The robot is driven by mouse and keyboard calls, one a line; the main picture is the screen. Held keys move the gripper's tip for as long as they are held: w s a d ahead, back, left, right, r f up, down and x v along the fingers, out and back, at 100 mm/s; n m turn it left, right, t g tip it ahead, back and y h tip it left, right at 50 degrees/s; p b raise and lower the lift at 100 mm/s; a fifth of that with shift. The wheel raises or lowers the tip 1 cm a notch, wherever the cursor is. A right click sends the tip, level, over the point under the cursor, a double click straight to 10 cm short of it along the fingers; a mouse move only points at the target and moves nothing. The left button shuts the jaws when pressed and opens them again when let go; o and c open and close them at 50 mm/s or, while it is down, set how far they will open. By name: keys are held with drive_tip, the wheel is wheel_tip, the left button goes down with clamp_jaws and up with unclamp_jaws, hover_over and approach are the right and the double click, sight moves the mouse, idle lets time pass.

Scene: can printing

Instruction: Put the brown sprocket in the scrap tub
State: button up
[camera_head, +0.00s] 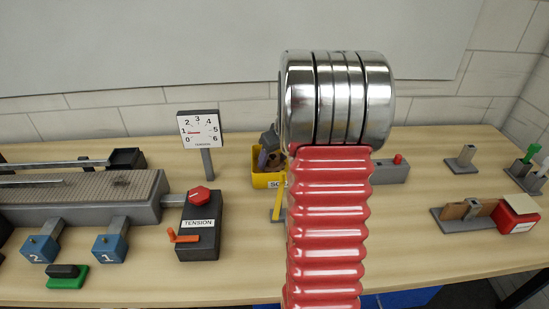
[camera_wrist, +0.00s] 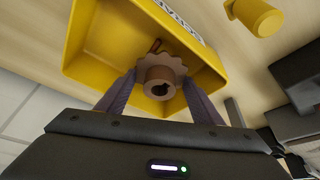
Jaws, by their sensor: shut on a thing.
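The brown sprocket (camera_wrist: 160,84) shows in the wrist view with its toothed rim and a dark hole in its hub. My gripper (camera_wrist: 160,92) is shut on it, one finger on each side. The sprocket lies over the open mouth of the yellow scrap tub (camera_wrist: 82,48); how deep it is cannot be told. In the head view the tub (camera_head: 262,180) stands behind my arm, its label partly hidden. My gripper (camera_head: 268,153) is at the tub's opening there, and the sprocket cannot be made out clearly.
A tension box (camera_head: 198,228) with a red knob and a dial gauge (camera_head: 201,130) stand left of the tub. A grey block with a red button (camera_head: 391,172) is to its right. A yellow cylindrical thing (camera_wrist: 256,16) shows near the tub in the wrist view.

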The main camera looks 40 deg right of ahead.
drive_tip(key=shift+f, duration=0.3)
drive_tip(key=o, duration=1.1)
drive_tip(key=shift+r, duration=0.1)
drive_tip(key=shift+r, duration=0.3)
drive_tip(key=v, duration=1.2)
